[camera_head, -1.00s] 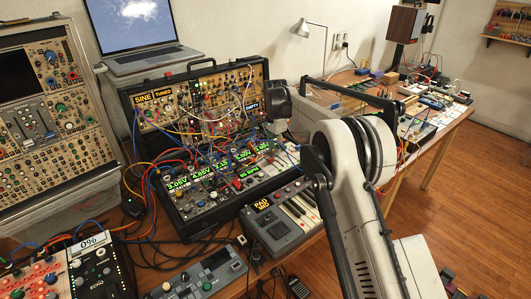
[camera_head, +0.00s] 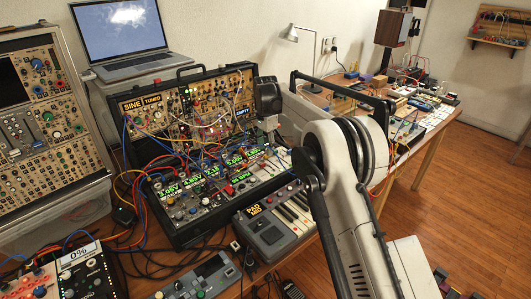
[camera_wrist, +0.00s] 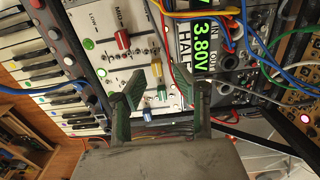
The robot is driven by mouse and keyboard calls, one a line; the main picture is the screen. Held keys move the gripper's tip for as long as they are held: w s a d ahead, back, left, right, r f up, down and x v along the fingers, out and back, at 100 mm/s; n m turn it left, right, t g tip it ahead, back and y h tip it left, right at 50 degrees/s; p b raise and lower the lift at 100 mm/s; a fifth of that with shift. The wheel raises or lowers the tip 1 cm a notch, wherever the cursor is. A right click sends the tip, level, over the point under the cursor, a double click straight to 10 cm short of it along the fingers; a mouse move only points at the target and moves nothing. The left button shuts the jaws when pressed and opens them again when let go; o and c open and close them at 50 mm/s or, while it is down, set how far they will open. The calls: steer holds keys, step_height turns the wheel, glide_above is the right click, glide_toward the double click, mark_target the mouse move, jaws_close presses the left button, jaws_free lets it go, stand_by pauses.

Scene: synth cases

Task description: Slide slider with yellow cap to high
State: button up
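The white slider panel (camera_wrist: 100,25) fills the upper middle of the wrist view, with LOW and MID labels. The yellow slider cap (camera_wrist: 156,70) lies between the fingertips of my gripper (camera_wrist: 158,80). The dark green fingers stand apart on either side of it. I cannot tell whether either finger touches it. In the head view my wrist hangs over the right end of the synth case (camera_head: 180,237), and the cap is too small to make out.
A keyboard (camera_head: 268,235) stands in front of the case and also shows at left in the wrist view. Colored patch cables (camera_head: 195,135) loop over the case, and some cross beside the panel. A laptop (camera_head: 120,35) stands behind. Another table lies to the right.

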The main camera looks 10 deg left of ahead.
step_height(320, 180, up, 9)
steer(key=shift+r, duration=0.15)
stand_by(0.4)
steer(key=s+d+r+n+t, duration=0.2)
steer(key=s+d+r, duration=0.2)
steer(key=d+r, duration=0.7)
steer(key=s+d+r+n+t, duration=0.1)
steer(key=s+d+r, duration=0.3)
steer(key=s+d, duration=0.2)
steer(key=s+d+r+n, duration=0.1)
steer(key=s+d+r, duration=0.2)
steer(key=s+d, duration=0.35)
steer(key=s+d+f+n+t, duration=0.1)
steer(key=s+d, duration=0.4)
steer(key=s, duration=0.3)
steer(key=s+d+f+n+t, duration=0.1)
steer(key=s+d, duration=0.4)
steer(key=s, duration=0.3)
steer(key=s+d+f+n+t, duration=0.1)
steer(key=s+d+f, duration=0.1)
steer(key=s+f, duration=0.3)
steer(key=s+d+f+t, duration=0.1)
steer(key=s+d+f, duration=0.2)
steer(key=s, duration=0.7)
step_height(320, 180, down, 2)
steer(key=shift+s+d+f+n, duration=0.15)
steer(key=shift+s+f+n, duration=0.1)
steer(key=shift+n, duration=0.15)
steer(key=shift+r, duration=0.1)
